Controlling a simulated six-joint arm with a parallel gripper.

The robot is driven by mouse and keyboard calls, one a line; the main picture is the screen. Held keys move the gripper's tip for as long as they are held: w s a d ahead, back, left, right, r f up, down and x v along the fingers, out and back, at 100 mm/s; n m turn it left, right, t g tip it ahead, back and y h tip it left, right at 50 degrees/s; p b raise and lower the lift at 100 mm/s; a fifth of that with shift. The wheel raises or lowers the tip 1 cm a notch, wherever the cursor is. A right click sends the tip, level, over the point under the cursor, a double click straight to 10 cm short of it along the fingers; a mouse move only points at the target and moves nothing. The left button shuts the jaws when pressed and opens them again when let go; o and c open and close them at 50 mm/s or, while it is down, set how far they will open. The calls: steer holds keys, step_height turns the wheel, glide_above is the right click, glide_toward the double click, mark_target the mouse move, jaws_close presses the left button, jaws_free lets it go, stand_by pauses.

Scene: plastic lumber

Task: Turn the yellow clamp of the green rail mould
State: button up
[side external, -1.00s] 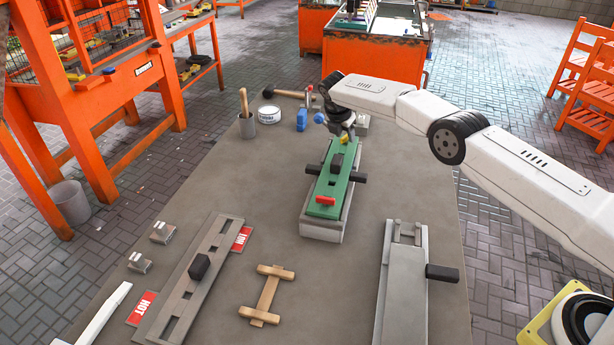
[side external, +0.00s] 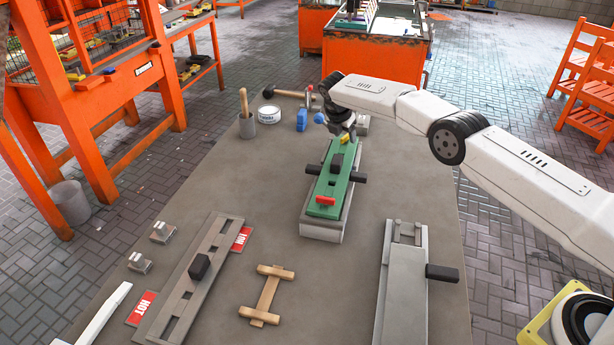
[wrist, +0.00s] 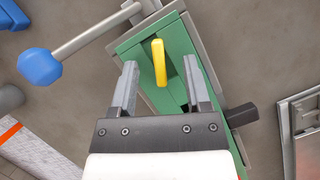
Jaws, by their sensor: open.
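The green rail mould (side external: 331,180) lies on a grey base in the middle of the table, with a red clamp (side external: 325,201) at its near end. The yellow clamp (wrist: 159,62) is a short bar at the mould's far end, running roughly lengthwise between my fingers in the wrist view. It is partly hidden by my gripper in the side view (side external: 345,139). My gripper (wrist: 161,84) is open, with one finger on each side of the yellow clamp. A gap shows between each finger and the clamp; I cannot tell how much height separates them.
A blue ball-ended lever (wrist: 40,67) reaches close to the mould's far end. Black handles (side external: 359,178) stick out from the mould's sides. A grey mould (side external: 203,270), a wooden piece (side external: 267,295) and another mould (side external: 402,285) lie nearer the front.

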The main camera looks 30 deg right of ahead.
steer(key=shift+r, duration=0.1)
steer(key=shift+r, duration=3.4)
steer(key=s+a+m+y, duration=0.2)
steer(key=s+m, duration=0.9)
steer(key=s, duration=0.9)
steer(key=s+a+m+t+y, duration=0.1)
steer(key=s+a+m+y, duration=0.1)
steer(key=s+m, duration=0.9)
steer(key=s+f, duration=0.1)
steer(key=s, duration=0.8)
steer(key=shift+a, duration=0.2)
steer(key=shift+s, duration=0.1)
